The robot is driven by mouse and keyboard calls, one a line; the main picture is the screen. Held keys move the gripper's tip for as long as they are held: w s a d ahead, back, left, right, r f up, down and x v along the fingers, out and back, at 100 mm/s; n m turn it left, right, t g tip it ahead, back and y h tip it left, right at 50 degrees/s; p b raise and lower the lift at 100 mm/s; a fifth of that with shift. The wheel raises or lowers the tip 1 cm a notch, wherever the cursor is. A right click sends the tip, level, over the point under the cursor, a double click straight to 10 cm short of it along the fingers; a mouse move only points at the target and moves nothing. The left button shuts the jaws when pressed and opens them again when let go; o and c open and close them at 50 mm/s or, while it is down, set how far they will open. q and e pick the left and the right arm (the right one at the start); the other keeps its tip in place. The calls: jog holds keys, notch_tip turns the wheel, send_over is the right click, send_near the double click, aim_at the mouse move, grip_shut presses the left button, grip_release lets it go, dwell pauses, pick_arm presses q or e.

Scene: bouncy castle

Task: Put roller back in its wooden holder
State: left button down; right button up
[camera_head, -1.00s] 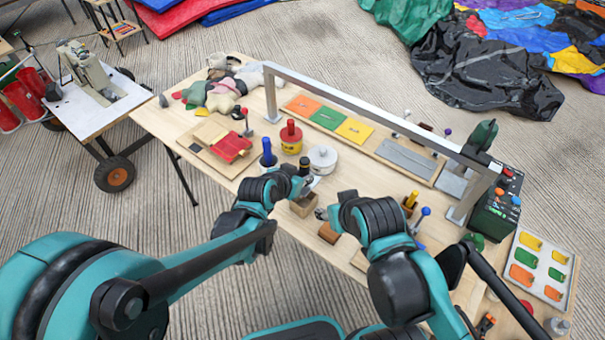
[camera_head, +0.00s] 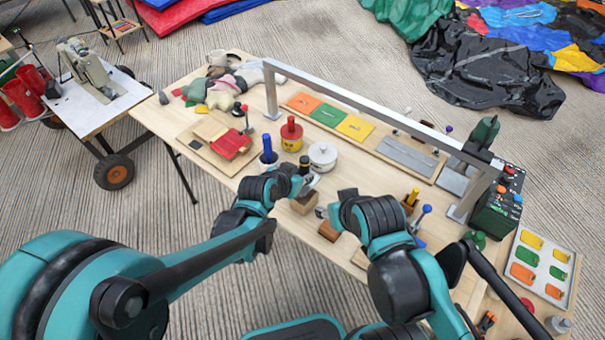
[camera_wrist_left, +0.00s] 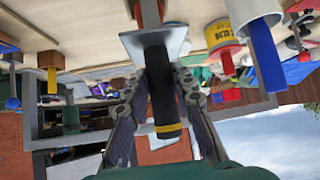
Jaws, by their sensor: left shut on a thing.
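My left gripper (camera_head: 306,183) is shut on the roller, gripping its black handle (camera_head: 304,162). In the left wrist view the roller's black handle (camera_wrist_left: 164,95) with a yellow ring lies between the two fingers (camera_wrist_left: 160,110), with a grey metal plate-like part (camera_wrist_left: 172,42) at its far end. A small wooden block (camera_head: 303,206), which looks like the holder, stands on the table just below the left gripper. Whether the roller touches it is hidden. My right gripper (camera_head: 334,211) is to the right, near another brown block (camera_head: 329,232); its fingers are unclear.
A blue-handled tool (camera_head: 267,150), a red-handled yellow can (camera_head: 291,135) and a white lidded pot (camera_head: 322,156) stand behind the left gripper. A metal frame (camera_head: 370,107) spans the table. Yellow-handled and blue-handled tools (camera_head: 423,213) stand at the right.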

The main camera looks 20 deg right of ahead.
pick_arm(q)
jog(key=shift+f+b, duration=1.05)
jog(key=shift+f, duration=0.1)
jog(key=shift+f+b, duration=1.15)
jog(key=shift+f, duration=0.1)
jog(key=shift+f, duration=0.2)
jog(key=shift+f+b, duration=0.3)
jog(key=shift+f, duration=0.3)
dwell(0.3)
jog(key=c, duration=0.6)
grip_release()
jog(key=shift+o, duration=0.2)
